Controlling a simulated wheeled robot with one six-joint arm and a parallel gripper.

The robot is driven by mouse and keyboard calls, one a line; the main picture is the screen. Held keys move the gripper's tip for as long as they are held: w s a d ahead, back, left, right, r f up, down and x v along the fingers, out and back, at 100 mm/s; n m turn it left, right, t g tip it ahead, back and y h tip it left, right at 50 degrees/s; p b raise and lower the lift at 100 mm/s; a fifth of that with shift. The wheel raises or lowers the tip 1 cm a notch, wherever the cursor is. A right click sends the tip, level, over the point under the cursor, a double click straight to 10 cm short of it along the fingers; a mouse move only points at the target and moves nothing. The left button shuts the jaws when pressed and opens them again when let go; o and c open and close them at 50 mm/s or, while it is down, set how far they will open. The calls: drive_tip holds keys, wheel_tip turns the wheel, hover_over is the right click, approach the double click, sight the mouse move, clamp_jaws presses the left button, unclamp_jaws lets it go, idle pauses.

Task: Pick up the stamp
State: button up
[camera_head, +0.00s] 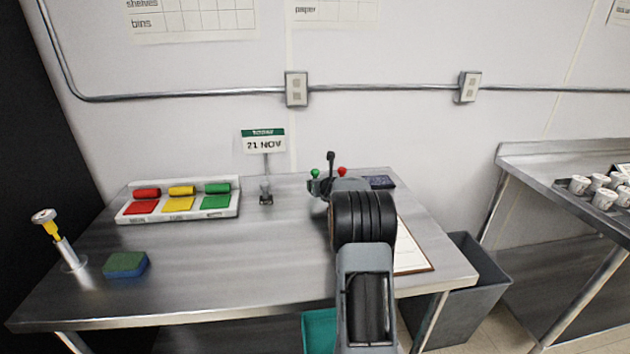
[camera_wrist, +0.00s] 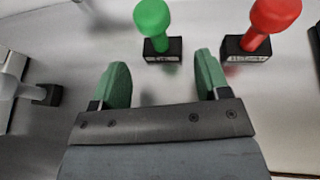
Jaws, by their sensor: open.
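A green-handled stamp (camera_wrist: 155,25) with a black base stands upright in the wrist view, just ahead of my gripper (camera_wrist: 163,75) and in line with the gap between its fingers. Its green knob also shows in the head view (camera_head: 315,173). My gripper is open, with green fingertips apart and nothing between them. A red-handled stamp (camera_wrist: 260,25) stands to the right, and its red knob shows in the head view (camera_head: 342,170). A grey-handled stamp (camera_head: 266,193) stands to the left. In the head view my arm partly hides the gripper and the stamp bases.
A tray (camera_head: 128,217) with red, yellow and green pads sits at the left on the steel table (camera_head: 230,265). A date sign (camera_head: 264,143) stands behind. The front middle is clear.

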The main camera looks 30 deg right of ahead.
drive_tip(key=shift+p+x, duration=1.1)
drive_tip(key=shift+x, duration=1.55)
drive_tip(key=shift+r, duration=0.1)
drive_tip(key=shift+c, duration=0.4)
drive_tip(key=c, duration=0.6)
